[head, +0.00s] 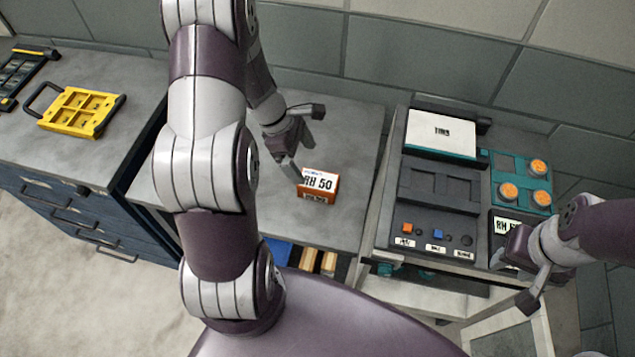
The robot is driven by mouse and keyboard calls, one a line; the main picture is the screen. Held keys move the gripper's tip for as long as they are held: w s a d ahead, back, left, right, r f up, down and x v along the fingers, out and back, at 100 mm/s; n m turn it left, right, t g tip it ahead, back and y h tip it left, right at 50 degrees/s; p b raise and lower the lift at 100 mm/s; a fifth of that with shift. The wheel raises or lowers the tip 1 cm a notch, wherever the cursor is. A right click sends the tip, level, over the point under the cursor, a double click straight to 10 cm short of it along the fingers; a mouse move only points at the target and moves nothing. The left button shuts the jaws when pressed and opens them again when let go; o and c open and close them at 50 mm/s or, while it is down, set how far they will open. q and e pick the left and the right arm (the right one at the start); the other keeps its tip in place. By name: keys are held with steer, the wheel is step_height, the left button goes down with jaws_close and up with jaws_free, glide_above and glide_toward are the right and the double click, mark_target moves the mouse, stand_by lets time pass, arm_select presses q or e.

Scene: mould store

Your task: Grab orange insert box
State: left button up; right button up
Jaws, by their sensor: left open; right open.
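The orange insert box (317,197) stands on the grey worktop in the middle, with a white label on top reading "RH 50". My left gripper (305,163) is open and empty just behind and to the left of the box. One fingertip is close to the box's left edge; I cannot tell whether it touches. My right gripper (512,281) is open and empty at the far right, in front of the dark device with an "RH" label.
A dark bench unit (433,214) with buttons and a teal panel (522,180) with orange round parts stand right of the worktop (350,150). A yellow case (80,111) lies on the left cabinet. My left arm hides part of the worktop. The worktop around the box is clear.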

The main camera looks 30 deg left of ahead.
mark_target(317, 180)
arm_select(q)
steer(key=f, duration=0.1)
steer(key=w+d+f, duration=0.1)
steer(key=f, duration=0.1)
steer(key=d+f, duration=0.1)
steer(key=shift+w+d+f, duration=0.2)
steer(key=shift+w, duration=0.15)
steer(key=f, duration=0.2)
steer(key=s+d+f, duration=0.1)
steer(key=f, duration=0.1)
steer(key=shift+w+d+f, duration=0.1)
steer(key=shift+f, duration=0.15)
steer(key=shift+w+d, duration=0.15)
steer(key=shift+w, duration=0.05)
steer(key=shift+s+f, duration=0.1)
steer(key=shift+f+b, duration=0.2)
steer(key=shift+b, duration=0.2)
steer(key=c, duration=1.3)
